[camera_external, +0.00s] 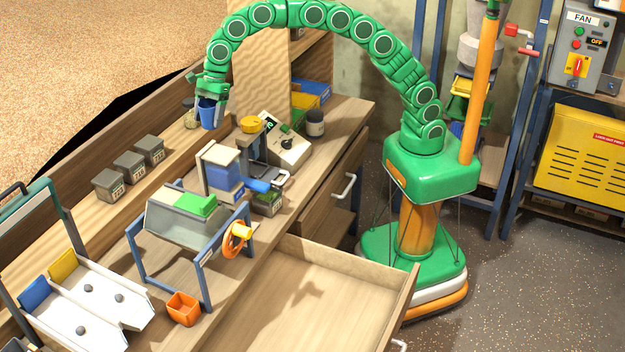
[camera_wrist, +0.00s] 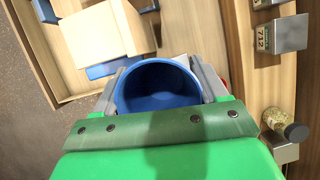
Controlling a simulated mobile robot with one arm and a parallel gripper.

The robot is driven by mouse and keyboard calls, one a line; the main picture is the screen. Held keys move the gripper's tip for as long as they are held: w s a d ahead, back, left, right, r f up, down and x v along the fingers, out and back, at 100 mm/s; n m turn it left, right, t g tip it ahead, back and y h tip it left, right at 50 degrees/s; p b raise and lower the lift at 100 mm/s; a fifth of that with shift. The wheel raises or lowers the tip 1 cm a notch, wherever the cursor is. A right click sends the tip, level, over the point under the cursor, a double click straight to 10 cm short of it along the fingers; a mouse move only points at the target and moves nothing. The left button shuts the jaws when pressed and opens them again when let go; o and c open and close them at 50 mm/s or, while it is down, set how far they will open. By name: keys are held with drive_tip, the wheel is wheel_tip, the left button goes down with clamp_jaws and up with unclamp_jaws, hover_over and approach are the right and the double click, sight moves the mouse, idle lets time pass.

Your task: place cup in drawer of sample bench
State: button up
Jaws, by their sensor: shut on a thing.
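My gripper (camera_external: 211,92) is at the end of the green arm, over the back part of the sample bench (camera_external: 349,112). It is shut on a blue cup (camera_external: 207,115), which hangs just below the fingers. In the wrist view the cup (camera_wrist: 158,88) shows its open rim and looks empty, with a grey finger on each side. The drawer (camera_external: 315,297) at the bench front is pulled open, and its visible floor is bare. The open drawer also shows at the left of the wrist view (camera_wrist: 62,92), partly hidden by bench equipment.
Several grey boxes (camera_external: 129,165) stand along the bench back. A blue-framed device with an orange handwheel (camera_external: 236,240), a small orange bin (camera_external: 183,308) and a scale-like instrument (camera_external: 286,146) crowd the middle. A jar (camera_wrist: 278,124) stands near the cup.

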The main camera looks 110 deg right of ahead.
drive_tip(key=s+a+n+g+y, duration=0.25)
drive_tip(key=s+a+n, duration=0.75)
drive_tip(key=a, duration=0.6)
drive_tip(key=n+g+h, duration=0.2)
drive_tip(key=n+g, duration=0.2)
drive_tip(key=n, duration=0.5)
hover_over(332, 286)
drive_tip(key=w+d, duration=0.1)
drive_tip(key=shift+w+d+f, duration=0.1)
drive_tip(key=shift+f, duration=26.5)
drive_tip(key=shift+f, duration=0.15)
drive_tip(key=o, duration=1)
drive_tip(key=shift+o, duration=0.2)
drive_tip(key=v, duration=1.2)
drive_tip(key=shift+r, duration=0.2)
